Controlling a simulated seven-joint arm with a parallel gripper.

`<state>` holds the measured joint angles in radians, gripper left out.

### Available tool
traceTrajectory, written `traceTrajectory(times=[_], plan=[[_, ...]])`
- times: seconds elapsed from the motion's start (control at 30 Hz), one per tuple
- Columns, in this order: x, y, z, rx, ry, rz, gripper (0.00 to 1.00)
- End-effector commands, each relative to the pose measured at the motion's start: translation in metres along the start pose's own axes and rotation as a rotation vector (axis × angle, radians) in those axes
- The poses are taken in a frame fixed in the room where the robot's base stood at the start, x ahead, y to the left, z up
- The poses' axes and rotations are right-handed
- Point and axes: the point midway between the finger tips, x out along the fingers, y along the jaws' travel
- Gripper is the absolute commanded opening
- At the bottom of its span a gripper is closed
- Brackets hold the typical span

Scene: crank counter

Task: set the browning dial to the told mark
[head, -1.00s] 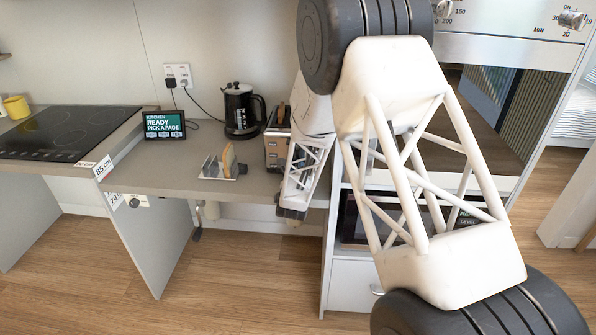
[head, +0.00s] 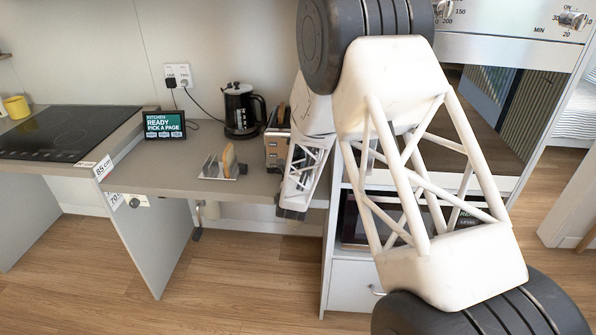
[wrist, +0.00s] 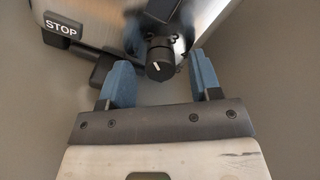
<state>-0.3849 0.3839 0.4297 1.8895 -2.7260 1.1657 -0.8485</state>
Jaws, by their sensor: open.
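The browning dial (wrist: 160,62) is a dark round knob with a short white line on its face, slanted in the wrist view. It sits on a shiny metal toaster (wrist: 100,22), which also shows in the head view (head: 274,146), partly behind my arm. My gripper (wrist: 161,72) is open, with one blue finger on each side of the dial. A gap shows between the knob and each finger. My gripper is hidden behind my arm in the head view.
A black STOP tag (wrist: 62,25) and a dark lever (wrist: 120,75) are left of the dial. An oven unit stands at right.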

Motion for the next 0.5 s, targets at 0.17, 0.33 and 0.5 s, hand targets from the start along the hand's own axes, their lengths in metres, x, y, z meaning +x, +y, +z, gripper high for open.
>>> traceTrajectory(times=[0.17,0.33,0.5], plan=[[-0.012,0.000,0.000,0.000,0.000,0.001,0.58],[-0.029,0.000,0.001,0.000,0.000,0.001,0.58],[-0.050,0.000,0.001,0.000,-0.001,0.001,0.58]])
